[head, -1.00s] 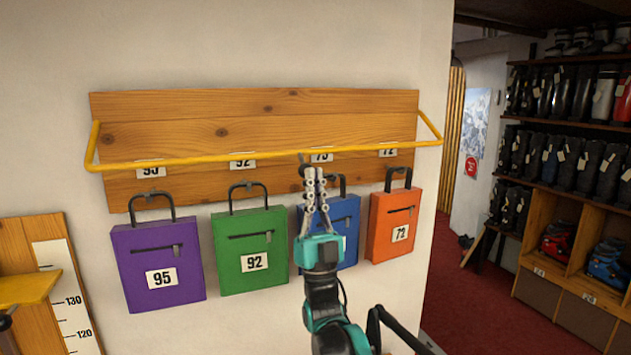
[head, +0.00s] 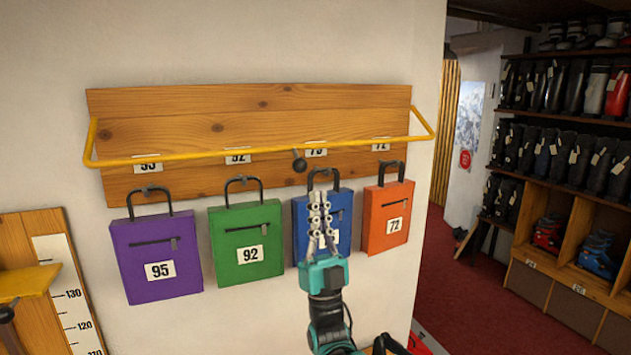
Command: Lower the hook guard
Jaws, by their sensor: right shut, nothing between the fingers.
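The hook guard (head: 200,157) is a yellow bar across the front of a wooden hook board (head: 250,108) on the wall. Its bent ends reach the left and right sides of the board. A dark round knob (head: 299,160) sits on the bar, right of its middle. The bar runs just above the handles of the hanging bags and crosses the number labels. My right gripper (head: 320,195) is shut and empty, pointing up in front of the blue bag (head: 341,204), below the knob and apart from it. My left gripper is not in view.
A purple bag (head: 155,285), a green bag (head: 245,215) and an orange bag (head: 388,218) hang beside the blue one. A height scale (head: 68,290) with a yellow slider (head: 28,282) is at lower left. Boot shelves (head: 560,190) stand at the right.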

